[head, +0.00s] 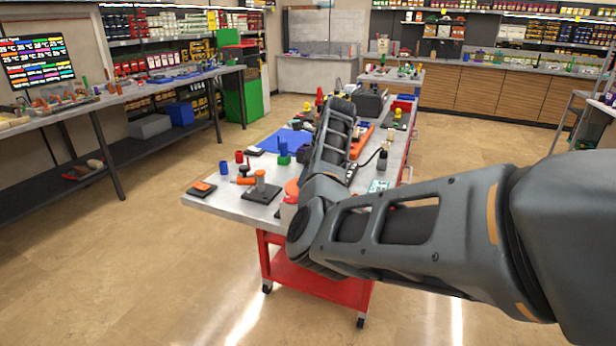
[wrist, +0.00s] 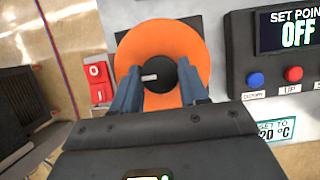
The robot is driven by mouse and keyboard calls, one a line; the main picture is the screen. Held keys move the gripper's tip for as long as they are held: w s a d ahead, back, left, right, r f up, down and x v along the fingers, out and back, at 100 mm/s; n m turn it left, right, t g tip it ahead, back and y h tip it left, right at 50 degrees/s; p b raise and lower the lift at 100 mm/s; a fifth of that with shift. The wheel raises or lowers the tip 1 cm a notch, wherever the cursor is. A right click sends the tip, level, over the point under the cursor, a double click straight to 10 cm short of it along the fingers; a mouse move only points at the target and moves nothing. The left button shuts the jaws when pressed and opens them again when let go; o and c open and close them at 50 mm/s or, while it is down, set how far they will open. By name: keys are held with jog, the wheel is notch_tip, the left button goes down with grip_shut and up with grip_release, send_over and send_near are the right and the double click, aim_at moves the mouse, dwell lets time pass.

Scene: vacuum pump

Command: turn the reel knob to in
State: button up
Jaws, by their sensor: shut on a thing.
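The reel knob (wrist: 160,68) is a round black knob with a short white pointer mark, in the middle of an orange disc (wrist: 190,45) in the wrist view. The white mark lies on its left half and points about left. My gripper (wrist: 158,78) has one grey finger on each side of the knob and is shut on it. The fingers and gripper body cover the disc's lower part. No "in" label can be read. In the head view my arm hides the gripper and the knob; an orange edge (head: 292,187) shows beside the arm.
A red rocker switch (wrist: 98,84) marked 0 and I sits left of the disc. At right, a dark panel has a display (wrist: 287,28) reading OFF, a blue button (wrist: 255,80) and red buttons (wrist: 291,75). The worktable (head: 225,206) carries several small objects. Floor around it is clear.

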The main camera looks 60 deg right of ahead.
dwell(0.4)
jog(key=o, duration=1.1)
jog(key=shift+c, duration=0.2)
jog(key=b+v, duration=0.1)
jog(key=v, duration=0.7)
jog(key=shift+f, duration=0.1)
